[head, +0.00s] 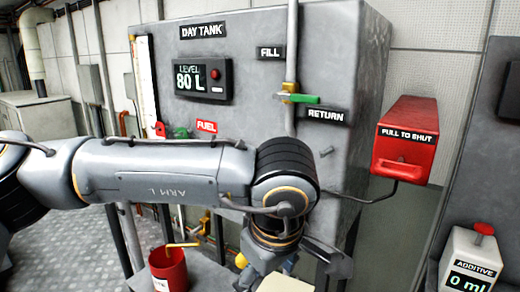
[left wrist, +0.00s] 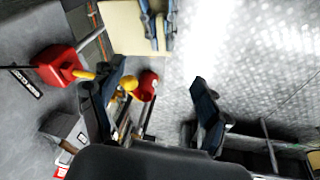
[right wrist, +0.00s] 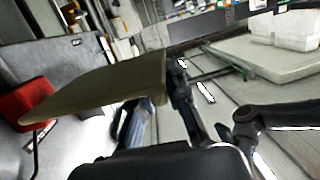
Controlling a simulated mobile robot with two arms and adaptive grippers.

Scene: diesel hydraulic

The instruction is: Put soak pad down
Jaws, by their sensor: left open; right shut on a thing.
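The soak pad (right wrist: 100,92) is a flat tan slab, seen at a tilt in the right wrist view. My right gripper (right wrist: 155,105) is shut on one edge of it and holds it up in the air. The pad (left wrist: 122,28) also shows at the top of the left wrist view, with the right gripper's fingers at its edge. My left gripper (left wrist: 155,105) is open, with nothing between its fingers, over the metal floor.
The grey day tank (head: 250,100) stands ahead, with a red pull-to-shut box (head: 404,138) at its right. A red bucket (head: 168,272) is at lower left and a white additive container (head: 470,262) at lower right. Patterned floor (left wrist: 260,60) lies open.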

